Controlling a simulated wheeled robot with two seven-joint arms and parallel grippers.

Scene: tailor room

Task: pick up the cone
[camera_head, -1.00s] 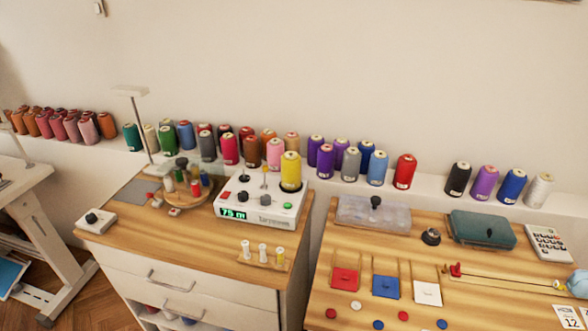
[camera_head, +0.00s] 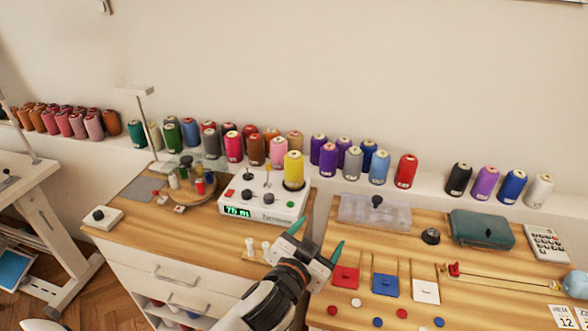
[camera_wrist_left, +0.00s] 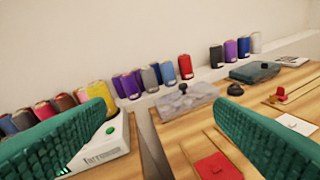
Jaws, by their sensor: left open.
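A yellow thread cone (camera_head: 293,169) stands upright at the right end of a white winding machine (camera_head: 240,208) on the left table. Many other cones stand on the ledge behind, so the task's name alone does not single one out. My left gripper (camera_head: 317,240) is open and empty, its two green fingers apart. It is in front of and below the yellow cone, over the gap between the tables, and not touching the cone. My right gripper is not in view.
Cones line the ledge, including purple (camera_head: 328,158) and red (camera_head: 405,171) ones. The right table (camera_head: 460,270) holds a clear box (camera_head: 350,208), a teal case (camera_head: 482,230), a calculator (camera_head: 546,243) and coloured squares. A round spool stand (camera_head: 195,198) is left of the machine.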

